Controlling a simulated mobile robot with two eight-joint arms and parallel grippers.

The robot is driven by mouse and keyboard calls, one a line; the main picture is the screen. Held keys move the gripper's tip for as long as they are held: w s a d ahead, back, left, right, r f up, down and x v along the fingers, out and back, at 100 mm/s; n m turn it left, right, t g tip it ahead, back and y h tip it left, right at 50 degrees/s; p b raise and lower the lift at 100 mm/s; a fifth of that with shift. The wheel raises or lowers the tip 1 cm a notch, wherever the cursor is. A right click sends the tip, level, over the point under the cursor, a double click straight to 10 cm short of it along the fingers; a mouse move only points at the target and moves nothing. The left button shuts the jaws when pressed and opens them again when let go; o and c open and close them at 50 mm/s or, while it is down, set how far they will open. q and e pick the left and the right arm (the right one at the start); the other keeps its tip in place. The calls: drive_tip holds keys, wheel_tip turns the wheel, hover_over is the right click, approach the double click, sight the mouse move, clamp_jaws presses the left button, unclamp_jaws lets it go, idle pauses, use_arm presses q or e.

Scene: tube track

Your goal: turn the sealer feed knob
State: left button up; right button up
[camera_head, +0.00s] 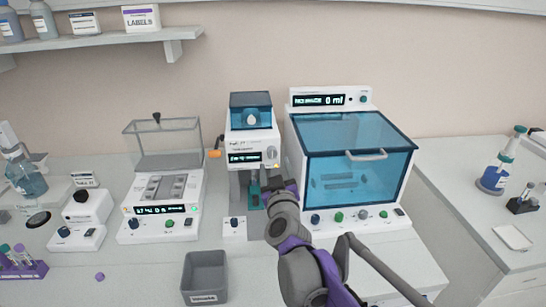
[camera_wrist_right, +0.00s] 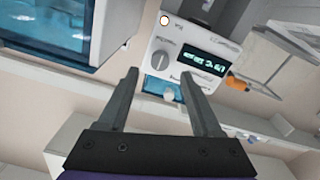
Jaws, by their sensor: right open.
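The sealer (camera_head: 237,143) is the narrow white machine in the middle of the bench, with a blue lid on top and a lit display. A grey round knob (camera_head: 271,153) sits right of that display; I take it to be the feed knob. In the right wrist view the sealer appears roughly upside down, and the grey knob (camera_wrist_right: 162,57) shows beyond the fingertips, apart from them. My right gripper (camera_head: 273,188) is low in front of the sealer. In its wrist view the gripper (camera_wrist_right: 159,78) is open, with nothing between the fingers. My left gripper is out of view.
A blue-windowed cabinet (camera_head: 360,165) stands close on the right. A white balance with a clear box (camera_head: 165,145) stands on the left. An orange handle (camera_head: 214,154) juts from the sealer's left side. A grey bin (camera_head: 205,272) sits in front.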

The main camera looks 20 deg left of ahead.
sight(273, 154)
drive_tip(key=shift+x, duration=2.8)
drive_tip(key=shift+d, duration=0.1)
clamp_jaws()
